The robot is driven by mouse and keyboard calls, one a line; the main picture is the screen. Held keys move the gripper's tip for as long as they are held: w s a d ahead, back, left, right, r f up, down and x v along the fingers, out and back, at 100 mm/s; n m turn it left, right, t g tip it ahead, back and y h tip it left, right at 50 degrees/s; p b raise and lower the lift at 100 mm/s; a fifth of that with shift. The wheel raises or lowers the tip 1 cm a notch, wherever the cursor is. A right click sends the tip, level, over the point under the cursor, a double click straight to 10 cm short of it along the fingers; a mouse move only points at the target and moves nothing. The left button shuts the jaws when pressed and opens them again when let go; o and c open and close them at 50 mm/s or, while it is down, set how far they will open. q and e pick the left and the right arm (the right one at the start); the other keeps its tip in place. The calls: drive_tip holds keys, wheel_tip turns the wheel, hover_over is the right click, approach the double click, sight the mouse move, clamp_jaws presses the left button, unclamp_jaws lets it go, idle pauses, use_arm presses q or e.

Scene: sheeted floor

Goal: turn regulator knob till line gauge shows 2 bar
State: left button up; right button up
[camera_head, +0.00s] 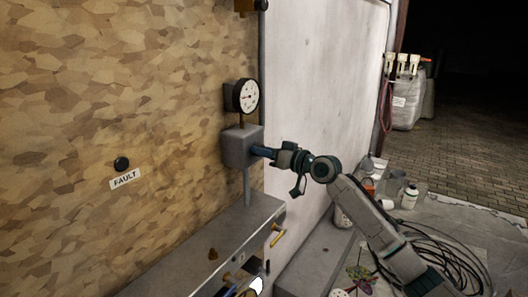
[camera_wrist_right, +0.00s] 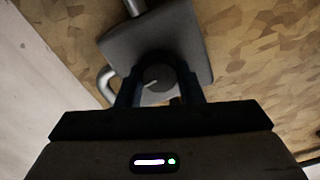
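The regulator is a grey box (camera_head: 241,147) on the wall edge, on a thin pipe. The line gauge (camera_head: 249,96), round with a white face, sits just above it. Its needle points roughly left; the numbers are too small to read. My right gripper (camera_head: 262,152) reaches the box's right face from the right. In the right wrist view its two fingers (camera_wrist_right: 160,88) lie on either side of the dark round regulator knob (camera_wrist_right: 158,76) and appear closed against it. A pale pointer mark shows on the knob, slanted. The knob is hidden in the head view. My left gripper is not in view.
A grey ledge (camera_head: 205,242) with brass fittings runs below the regulator. A black button (camera_head: 121,163) above a FAULT label (camera_head: 125,179) is on the patterned wall. Bottles, cans and black cables (camera_head: 440,250) lie at the right. Space right of the regulator is clear except my arm.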

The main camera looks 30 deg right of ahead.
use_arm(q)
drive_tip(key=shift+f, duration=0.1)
use_arm(e)
drive_tip(key=shift+m, duration=0.9)
drive_tip(key=o, duration=1)
drive_tip(key=shift+c, duration=0.2)
use_arm(q)
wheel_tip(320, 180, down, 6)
drive_tip(key=b, duration=0.7)
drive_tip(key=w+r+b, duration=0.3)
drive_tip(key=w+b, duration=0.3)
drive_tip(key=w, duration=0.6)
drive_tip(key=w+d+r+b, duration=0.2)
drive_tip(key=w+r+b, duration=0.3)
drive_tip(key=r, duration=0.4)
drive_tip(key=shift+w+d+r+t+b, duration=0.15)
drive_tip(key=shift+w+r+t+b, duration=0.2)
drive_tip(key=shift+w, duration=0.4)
use_arm(e)
drive_tip(key=v, duration=1)
drive_tip(key=shift+s+d, duration=0.2)
drive_tip(key=shift+s, duration=0.15)
